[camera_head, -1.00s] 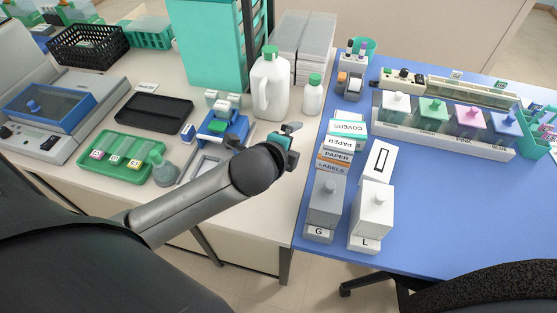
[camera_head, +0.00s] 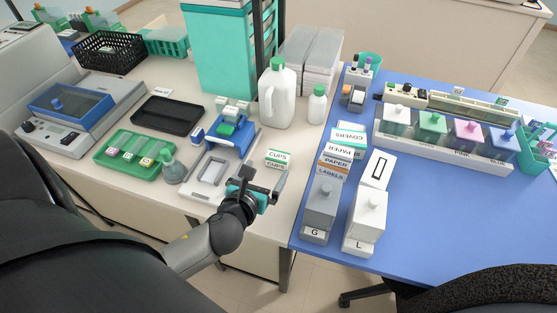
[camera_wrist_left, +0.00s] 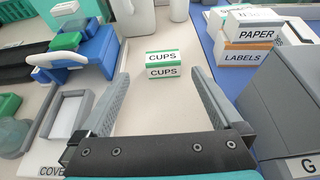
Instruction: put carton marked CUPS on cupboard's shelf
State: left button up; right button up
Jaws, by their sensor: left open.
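The carton marked CUPS (camera_head: 278,159) is a small white and green box on the cream bench, near the edge beside the blue table. It also shows in the left wrist view (camera_wrist_left: 164,64), beyond the fingertips and about midway between them. My left gripper (camera_head: 262,179) is open and empty, in front of the carton and apart from it. Its two fingers show spread in the left wrist view (camera_wrist_left: 163,82). I cannot make out the cupboard's shelf for certain; a tall teal cabinet (camera_head: 222,50) stands at the back of the bench. My right gripper is not in view.
White jugs (camera_head: 278,95) stand behind the carton. A blue device (camera_head: 232,135) and a grey-white tray (camera_head: 212,172) lie to its left. Stacked PAPER and LABELS cartons (camera_head: 334,165) and the grey G box (camera_head: 321,207) stand on the blue table to its right.

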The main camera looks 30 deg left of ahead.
aim_at(278, 154)
pick_arm(q)
jog(key=b+x, duration=0.1)
jog(key=x, duration=0.6)
jog(key=shift+w, duration=0.1)
jog(key=shift+d+b+x, duration=0.2)
jog(key=shift+b+x, duration=0.5)
jog(key=shift+x, duration=1.85)
jog(key=c, duration=1.4)
jog(key=shift+r, duration=0.1)
jog(key=shift+r, duration=0.1)
